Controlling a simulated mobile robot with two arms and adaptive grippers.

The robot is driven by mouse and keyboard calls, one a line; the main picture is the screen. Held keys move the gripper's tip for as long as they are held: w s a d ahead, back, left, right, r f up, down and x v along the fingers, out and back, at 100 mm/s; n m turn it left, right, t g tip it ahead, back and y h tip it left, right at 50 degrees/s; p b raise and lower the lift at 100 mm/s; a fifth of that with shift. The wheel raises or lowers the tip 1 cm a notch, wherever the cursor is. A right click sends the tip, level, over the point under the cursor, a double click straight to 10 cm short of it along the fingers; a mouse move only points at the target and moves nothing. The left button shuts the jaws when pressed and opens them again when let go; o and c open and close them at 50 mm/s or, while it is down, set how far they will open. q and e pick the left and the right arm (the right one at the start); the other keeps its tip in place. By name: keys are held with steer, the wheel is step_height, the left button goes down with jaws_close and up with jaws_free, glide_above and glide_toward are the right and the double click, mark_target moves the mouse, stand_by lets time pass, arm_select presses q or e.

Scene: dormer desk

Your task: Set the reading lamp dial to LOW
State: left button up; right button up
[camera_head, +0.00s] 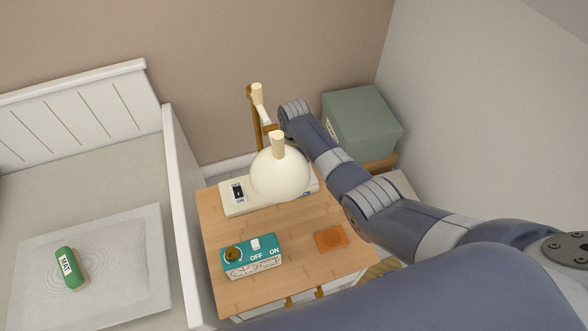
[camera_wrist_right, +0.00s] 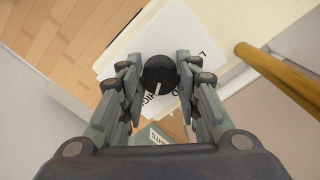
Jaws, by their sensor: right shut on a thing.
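The reading lamp has a cream shade (camera_head: 280,178) and a pale base (camera_head: 236,209) on the wooden desk in the head view. In the right wrist view the black dial (camera_wrist_right: 160,74), with a white pointer line, sits on a white label plate (camera_wrist_right: 140,42). My right gripper (camera_wrist_right: 163,88) is shut on the dial, one finger on each side. The pointer line points toward the bottom of that view. The lettering is partly hidden. In the head view the lamp shade hides the dial and my right fingertips.
A teal box (camera_head: 252,252) with a brown knob and white OFF/ON switch stands on the desk (camera_head: 290,235). An orange coaster (camera_head: 331,238) lies beside it. A brass lamp post (camera_wrist_right: 280,75) is close to my gripper. A grey-green box (camera_head: 362,122) stands behind.

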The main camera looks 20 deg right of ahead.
steer(key=n+p, duration=0.1)
steer(key=n, duration=0.1)
steer(key=shift+r+n, duration=0.15)
steer(key=shift+n, duration=0.15)
steer(key=shift+n+p, duration=0.6)
steer(key=shift+n, duration=0.3)
steer(key=n, duration=0.2)
steer(key=shift+n+p, duration=0.35)
steer(key=shift+n, duration=0.05)
steer(key=n, duration=0.3)
steer(key=shift+d+n+p, duration=0.1)
steer(key=shift+n+p, duration=0.2)
steer(key=n, duration=1.2)
steer(key=shift+w+n, duration=0.1)
steer(key=shift+n, duration=0.2)
steer(key=o, duration=1.1)
steer(key=shift+c, duration=0.2)
